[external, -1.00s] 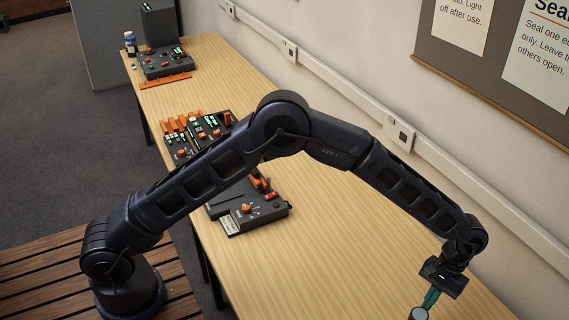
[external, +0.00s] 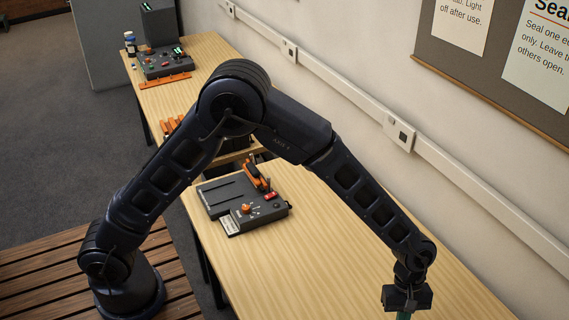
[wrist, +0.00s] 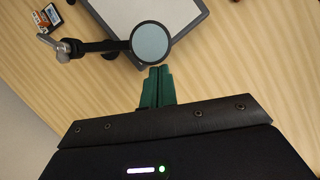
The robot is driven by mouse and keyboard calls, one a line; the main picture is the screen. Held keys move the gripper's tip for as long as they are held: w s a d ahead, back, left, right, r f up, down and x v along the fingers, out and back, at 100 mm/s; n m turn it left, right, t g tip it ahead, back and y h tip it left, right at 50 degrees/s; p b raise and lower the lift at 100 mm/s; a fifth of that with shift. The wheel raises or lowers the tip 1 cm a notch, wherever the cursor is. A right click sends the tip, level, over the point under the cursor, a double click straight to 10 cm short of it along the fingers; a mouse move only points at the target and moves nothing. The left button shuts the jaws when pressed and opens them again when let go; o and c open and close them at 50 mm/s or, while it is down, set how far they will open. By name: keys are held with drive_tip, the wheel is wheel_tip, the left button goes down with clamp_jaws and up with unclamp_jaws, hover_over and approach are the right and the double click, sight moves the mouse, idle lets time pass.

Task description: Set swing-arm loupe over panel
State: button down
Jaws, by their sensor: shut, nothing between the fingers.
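The swing-arm loupe shows in the wrist view as a round grey-blue lens (wrist: 151,44) in a dark rim. Its dark arm (wrist: 100,46) runs left to a silver post (wrist: 58,47). The panel (wrist: 135,12), a pale sheet in a dark frame, lies beyond; the lens overlaps its near edge in this view, and its far part is cut off. My gripper (wrist: 157,85) has green fingers, shut together and empty, just on the near side of the lens rim. I cannot tell whether they touch it. In the external view my gripper (external: 404,315) is at the bottom edge; loupe and panel are not visible there.
Small orange and white items (wrist: 47,14) lie near the post. A dark control box (external: 245,205) with orange levers sits mid-table, with more devices (external: 165,62) at the far end. A wall with a cable rail (external: 400,130) borders the table on the right.

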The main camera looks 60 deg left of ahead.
drive_tip(key=s+d+n, duration=0.1)
drive_tip(key=s+n, duration=0.1)
drive_tip(key=s+d+n+t, duration=0.1)
drive_tip(key=d+n, duration=0.1)
drive_tip(key=shift+s+d+t, duration=0.3)
drive_tip(key=shift+s, duration=0.1)
drive_tip(key=shift+s+d+n+t, duration=0.2)
drive_tip(key=shift+s+d+n, duration=0.05)
drive_tip(key=shift+d+n, duration=0.25)
drive_tip(key=shift+s+d+n+t, duration=0.2)
drive_tip(key=shift+d+n, duration=0.2)
drive_tip(key=shift+n, duration=0.2)
drive_tip(key=shift+s+d, duration=0.25)
drive_tip(key=shift+d, duration=0.4)
drive_tip(key=shift+s+a, duration=0.1)
drive_tip(key=shift+a, duration=0.25)
drive_tip(key=s+a+r, duration=0.1)
drive_tip(key=a+r, duration=0.5)
drive_tip(key=r, duration=0.3)
drive_tip(key=shift+a+r, duration=0.2)
drive_tip(key=shift+a, duration=0.15)
